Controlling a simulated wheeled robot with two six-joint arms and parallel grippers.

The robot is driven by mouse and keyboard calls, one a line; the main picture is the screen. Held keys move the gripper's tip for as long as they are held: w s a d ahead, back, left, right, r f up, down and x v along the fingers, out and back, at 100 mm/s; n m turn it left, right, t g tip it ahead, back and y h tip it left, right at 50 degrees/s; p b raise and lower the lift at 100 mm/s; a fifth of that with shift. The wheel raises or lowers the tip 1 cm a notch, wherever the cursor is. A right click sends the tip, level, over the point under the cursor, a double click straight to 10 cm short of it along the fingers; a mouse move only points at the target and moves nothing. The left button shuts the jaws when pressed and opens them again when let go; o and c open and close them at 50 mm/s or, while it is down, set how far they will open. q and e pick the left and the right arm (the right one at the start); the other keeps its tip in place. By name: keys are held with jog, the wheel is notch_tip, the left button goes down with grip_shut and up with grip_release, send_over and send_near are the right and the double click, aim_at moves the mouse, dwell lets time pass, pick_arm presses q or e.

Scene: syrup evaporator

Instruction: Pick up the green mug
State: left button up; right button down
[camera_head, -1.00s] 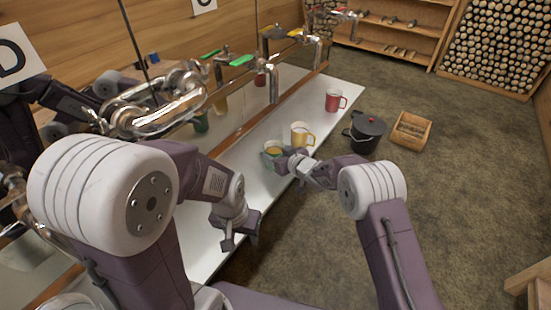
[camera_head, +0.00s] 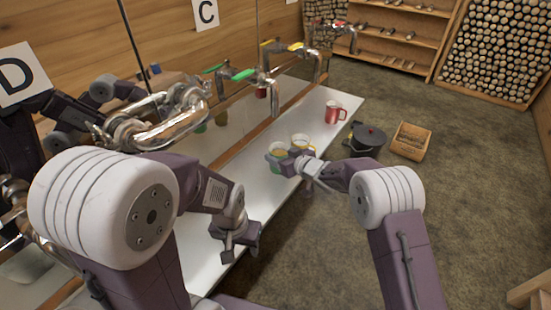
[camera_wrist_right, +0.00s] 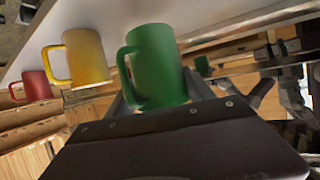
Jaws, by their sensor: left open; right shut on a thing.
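The green mug (camera_head: 276,167) is at the front edge of the white counter (camera_head: 240,170) in the head view. My right gripper (camera_head: 284,161) is shut on it and hides part of it. In the right wrist view the green mug (camera_wrist_right: 157,66) fills the middle, between the fingers, its handle to the left. Whether its base is clear of the counter is hard to tell. My left gripper (camera_head: 238,252) is open and empty, low beside the counter's front edge.
A yellow mug (camera_head: 301,142) stands close behind the green one. A red mug (camera_head: 334,113) stands farther along the counter. Taps (camera_head: 268,75) rise behind them. A black pot (camera_head: 367,139) and a wooden crate (camera_head: 410,141) are on the floor at right.

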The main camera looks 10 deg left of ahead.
jog(key=w+d+r+p, duration=0.1)
jog(key=d+r+p, duration=0.1)
jog(key=d+r, duration=0.4)
jog(key=d, duration=0.4)
jog(key=shift+w, duration=0.15)
jog(key=shift+r, duration=0.1)
